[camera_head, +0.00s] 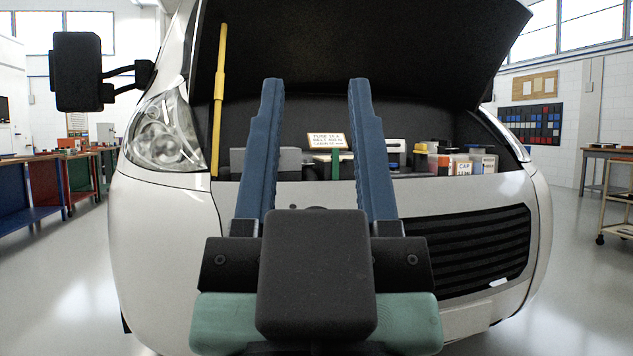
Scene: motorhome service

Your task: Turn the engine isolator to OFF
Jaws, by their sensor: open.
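My gripper (316,84) is in the foreground with its two blue fingers wide apart and nothing visible between them. It points toward the open engine bay of a white motorhome (290,196). I cannot make out the engine isolator or its position for certain. Small parts stand in a row in the bay behind the front panel. Between the fingers show a notice with small text (328,141) and a green upright piece (335,165). My gripper's fingers and body hide part of the bay and the front panel.
The raised bonnet (370,50) overhangs the bay, with a yellow prop (218,100) at its left. Right in the bay are a yellow-capped part (420,149) and several small containers. A mirror (78,72) juts out left. Workbenches (45,185) and a trolley (617,190) stand aside; floor is clear both sides.

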